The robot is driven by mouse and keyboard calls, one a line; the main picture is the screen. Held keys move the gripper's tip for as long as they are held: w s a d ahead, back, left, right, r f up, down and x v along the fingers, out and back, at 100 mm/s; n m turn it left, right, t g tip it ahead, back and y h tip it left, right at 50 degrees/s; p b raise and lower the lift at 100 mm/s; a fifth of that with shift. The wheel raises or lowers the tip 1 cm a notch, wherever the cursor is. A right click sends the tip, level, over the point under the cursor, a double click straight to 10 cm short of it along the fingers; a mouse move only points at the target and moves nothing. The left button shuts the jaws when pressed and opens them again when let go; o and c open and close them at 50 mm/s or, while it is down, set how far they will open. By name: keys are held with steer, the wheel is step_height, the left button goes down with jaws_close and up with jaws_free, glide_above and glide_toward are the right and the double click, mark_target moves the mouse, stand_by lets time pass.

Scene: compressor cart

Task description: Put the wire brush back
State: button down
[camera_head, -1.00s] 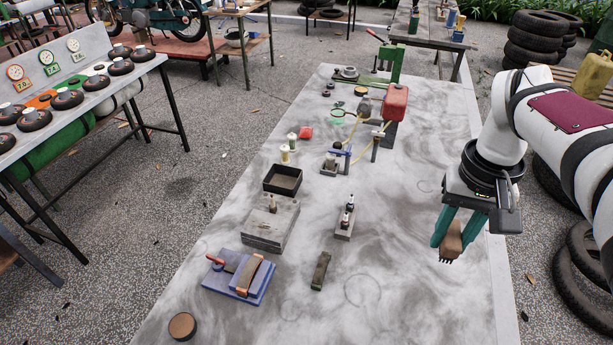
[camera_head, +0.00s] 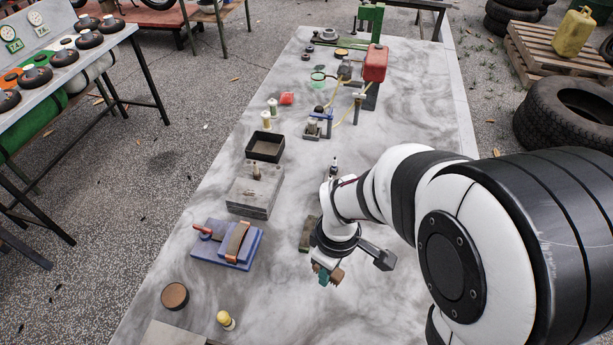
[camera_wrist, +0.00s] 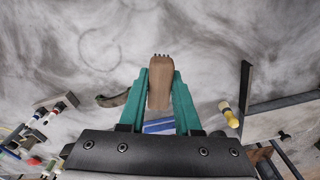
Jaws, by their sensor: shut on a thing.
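My gripper (camera_head: 325,275) hangs over the near part of the grey table, with its teal fingers shut on the wire brush. The brush shows as a brown block (camera_head: 337,274), partly hidden by a finger and the wrist. In the wrist view the brush (camera_wrist: 160,88) stands between the teal fingers, with short dark bristles at its far end. Both fingers press on its sides.
A blue block with a brown strap (camera_head: 227,243) lies left of my gripper. A dark block (camera_head: 305,236) lies just behind it. A round brown disc (camera_head: 174,295), a yellow-topped brush (camera_head: 225,319) and a flat pale board (camera_head: 175,335) lie nearer. A black tray (camera_head: 266,147) stands farther back.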

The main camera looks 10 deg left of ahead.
glide_above(287, 289)
steer(key=f, duration=0.5)
steer(key=shift+d, duration=0.2)
step_height(287, 289, down, 4)
steer(key=shift+a+f, duration=0.1)
steer(key=shift+a, duration=0.05)
steer(key=shift+f, duration=0.1)
steer(key=c, duration=0.6)
jaws_free()
